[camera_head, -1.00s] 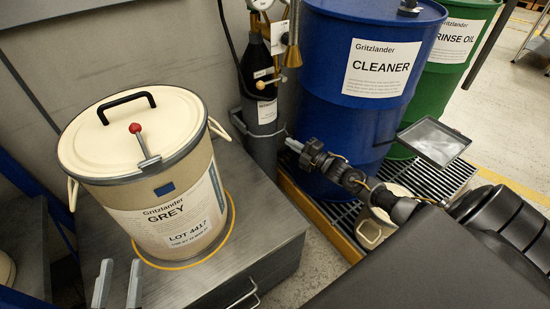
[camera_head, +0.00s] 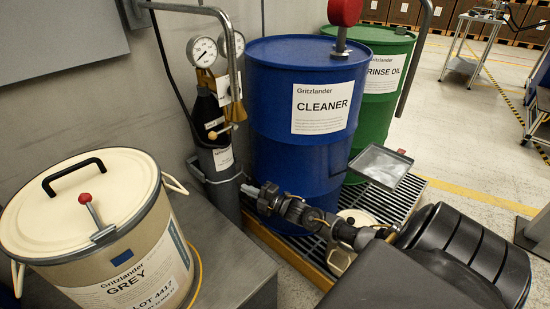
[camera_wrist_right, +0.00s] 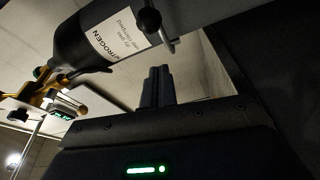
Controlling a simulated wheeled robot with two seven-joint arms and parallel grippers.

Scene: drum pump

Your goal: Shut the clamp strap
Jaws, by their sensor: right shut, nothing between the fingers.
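A dark nitrogen cylinder (camera_head: 207,115) stands against the wall with a thin grey strap (camera_head: 196,170) around its lower part. Whether the strap's front end is fastened is too small to tell. In the right wrist view, the cylinder (camera_wrist_right: 80,42) has a dark knob-like fitting (camera_wrist_right: 149,20) across its label. My right gripper (camera_head: 250,190) is just right of the cylinder at strap height, shut and empty; its fingers are together in the wrist view (camera_wrist_right: 157,84). The cream GREY drum (camera_head: 125,265) has a grey rim ring and a red-knobbed lever (camera_head: 86,199) sticking up. My left gripper is out of view.
A blue CLEANER drum (camera_head: 277,150) and a green RINSE OIL drum (camera_head: 393,75) stand behind my right arm on a grated pallet (camera_head: 412,200). Gauges (camera_head: 203,51) sit above the cylinder. A grey box top (camera_head: 215,250) carries the cream drum.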

